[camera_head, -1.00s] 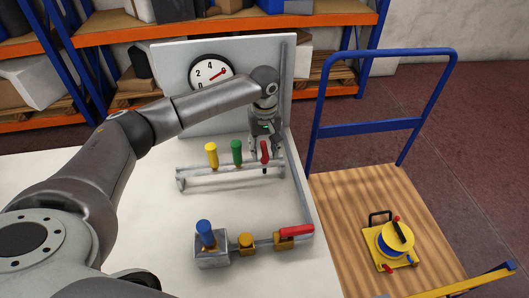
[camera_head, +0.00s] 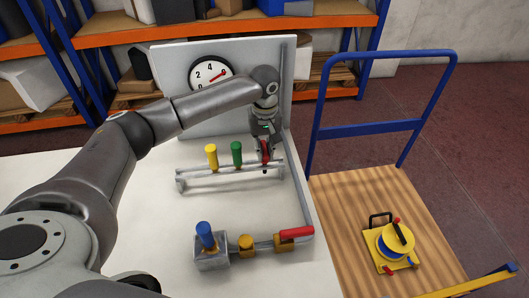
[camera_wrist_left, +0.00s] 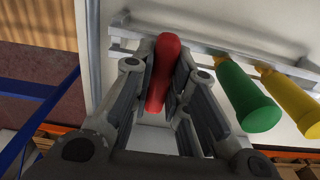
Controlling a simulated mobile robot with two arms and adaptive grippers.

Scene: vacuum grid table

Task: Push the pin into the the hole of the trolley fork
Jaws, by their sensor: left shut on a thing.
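My left gripper (camera_head: 264,147) is shut on a red handle (camera_wrist_left: 163,72), which stands at the right end of a metal rail (camera_head: 232,178) on the white table. In the left wrist view the fingers (camera_wrist_left: 160,85) lie on both sides of the handle. The trolley (camera_head: 365,200), with its wooden deck and blue push bar, stands to the right of the table. I cannot tell which thing is the pin, and I cannot make out a fork hole. My right gripper is not in view.
A green handle (camera_head: 237,153) and a yellow handle (camera_head: 211,156) stand on the rail, left of my gripper. In front is a pipe with a blue handle (camera_head: 205,234) and a red lever (camera_head: 297,233). A yellow-blue reel (camera_head: 394,243) sits on the trolley. A gauge panel (camera_head: 170,65) stands behind.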

